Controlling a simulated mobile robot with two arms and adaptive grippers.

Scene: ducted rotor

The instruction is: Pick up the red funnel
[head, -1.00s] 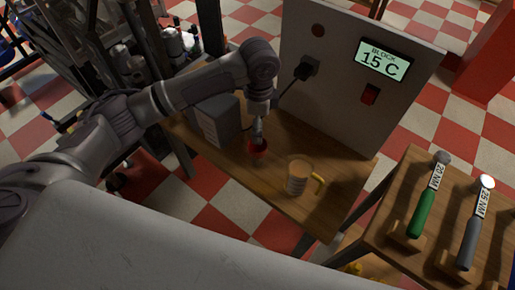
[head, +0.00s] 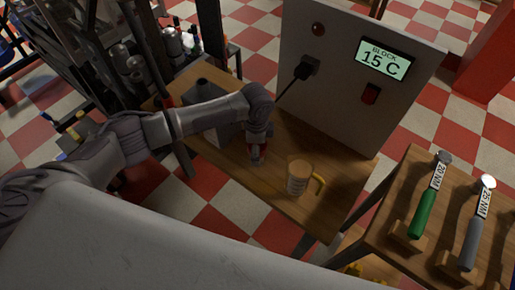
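The red funnel (head: 264,146) is on the wooden bench, near the middle of the head view. Only small bits of red show, because my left gripper (head: 256,160) is in front of it. The gripper points down over the funnel, close to the bench top. Its fingers are small and dark here, so I cannot tell whether they are open or shut on the funnel. My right gripper is not in view.
A mug-like container (head: 299,178) with a yellow handle stands right of the gripper. A tall panel (head: 350,75) reading 15 C backs the bench.

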